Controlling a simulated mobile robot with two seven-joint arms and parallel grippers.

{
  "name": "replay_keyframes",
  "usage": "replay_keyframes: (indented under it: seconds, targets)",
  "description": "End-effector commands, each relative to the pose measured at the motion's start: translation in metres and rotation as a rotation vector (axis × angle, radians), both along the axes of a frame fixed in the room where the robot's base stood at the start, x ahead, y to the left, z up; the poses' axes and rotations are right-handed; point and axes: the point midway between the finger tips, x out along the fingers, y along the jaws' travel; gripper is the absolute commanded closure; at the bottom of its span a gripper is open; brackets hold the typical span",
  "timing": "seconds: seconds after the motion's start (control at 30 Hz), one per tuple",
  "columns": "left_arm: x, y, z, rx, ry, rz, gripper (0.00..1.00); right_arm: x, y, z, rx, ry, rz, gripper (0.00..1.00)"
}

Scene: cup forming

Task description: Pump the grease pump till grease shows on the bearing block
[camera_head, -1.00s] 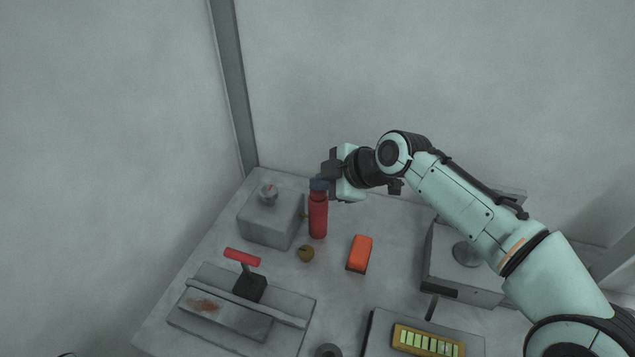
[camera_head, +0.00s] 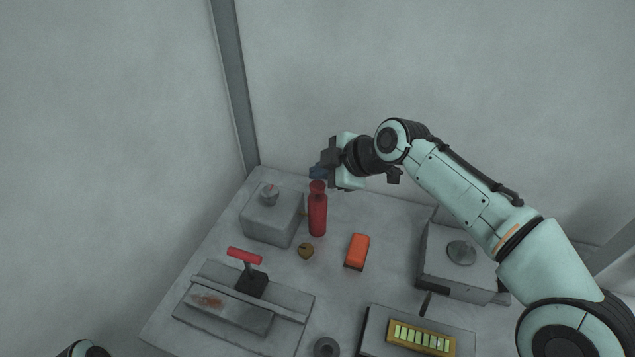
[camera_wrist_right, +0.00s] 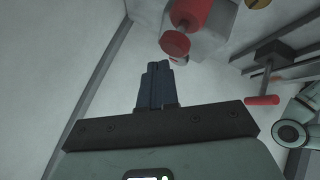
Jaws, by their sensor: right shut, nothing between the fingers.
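The grease pump (camera_head: 317,214) is a red upright cylinder with a red knob on top, standing on the table. In the right wrist view the pump (camera_wrist_right: 190,12) is at the top, its knob facing the camera. My right gripper (camera_head: 319,171) is shut and empty, its blue fingertips just above the knob and apart from it. The fingers (camera_wrist_right: 157,85) are together in the right wrist view. A grey block (camera_head: 268,222), which seems to be the bearing block, stands left of the pump with a grey dome on top. A small reddish mark shows on the dome; I cannot tell whether it is grease.
A brass knob-like piece (camera_head: 306,251) and an orange block (camera_head: 357,251) lie in front of the pump. A red-handled fixture (camera_head: 244,256) stands front left. A yellow-framed tray (camera_head: 421,338) and a grey box (camera_head: 446,262) are at right. Walls stand behind and left.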

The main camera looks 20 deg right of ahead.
Motion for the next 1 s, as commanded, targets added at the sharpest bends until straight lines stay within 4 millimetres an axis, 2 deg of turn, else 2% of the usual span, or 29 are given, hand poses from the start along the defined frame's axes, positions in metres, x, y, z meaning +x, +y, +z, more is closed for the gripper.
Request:
replay_keyframes:
  seconds: [0.5,1.0]
  targets:
    - [0.005,-0.001,0.046,-0.004,-0.015,-0.005,0.57,0.0,0.0,0.051,0.0,-0.004,0.0,1.0]
    - [0.005,-0.002,0.047,-0.005,-0.016,-0.005,0.57,0.0,0.0,0.051,-0.001,-0.001,0.0,1.0]
